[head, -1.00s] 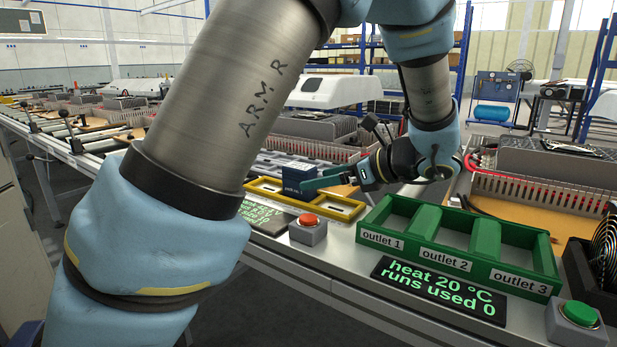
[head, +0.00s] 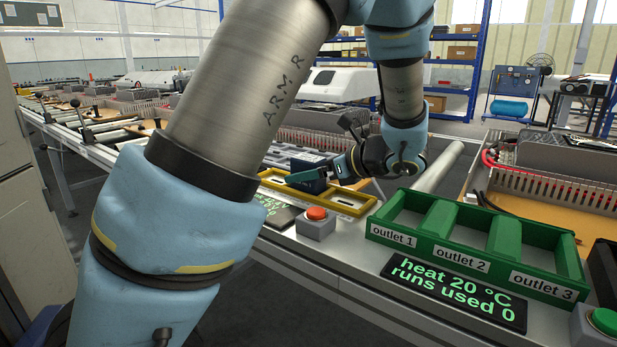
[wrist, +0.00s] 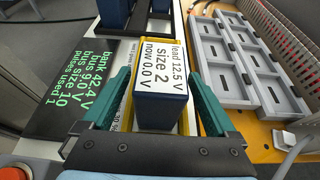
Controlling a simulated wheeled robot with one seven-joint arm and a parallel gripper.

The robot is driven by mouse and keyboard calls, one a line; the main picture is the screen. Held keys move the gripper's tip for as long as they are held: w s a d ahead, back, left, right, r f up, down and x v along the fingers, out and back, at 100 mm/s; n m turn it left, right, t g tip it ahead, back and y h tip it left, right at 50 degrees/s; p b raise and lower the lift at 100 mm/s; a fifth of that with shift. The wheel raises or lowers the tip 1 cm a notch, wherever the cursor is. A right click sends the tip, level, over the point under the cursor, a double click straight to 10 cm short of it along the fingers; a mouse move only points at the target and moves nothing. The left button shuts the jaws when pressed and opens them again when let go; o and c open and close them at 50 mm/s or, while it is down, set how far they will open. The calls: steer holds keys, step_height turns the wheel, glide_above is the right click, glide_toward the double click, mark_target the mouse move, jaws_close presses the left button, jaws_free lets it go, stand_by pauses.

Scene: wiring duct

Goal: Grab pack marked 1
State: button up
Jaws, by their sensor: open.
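In the wrist view, a dark blue pack (wrist: 161,106) stands upright between my gripper's teal fingers. Its white top label reads "lead 12.5 V, size 2, now 0.0 V". My gripper (wrist: 160,88) is open, with one finger along each side of this pack; contact is not clear. In the head view my gripper (head: 308,181) is at the yellow rack (head: 345,206), and the pack there is mostly hidden. Another dark blue pack (wrist: 113,12) shows at the wrist view's top edge, its label out of view. I read no pack marked 1.
A display (wrist: 70,92) lies left of the rack. A red button (head: 316,213) stands in front of the rack. A green three-slot holder (head: 456,242) marked outlet 1 to 3 looks empty, behind a "heat 20 °C" display (head: 455,290). A grey tray (wrist: 236,62) lies right of the rack.

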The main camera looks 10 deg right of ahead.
steer(key=x, duration=0.3)
jaws_close()
stand_by(0.7)
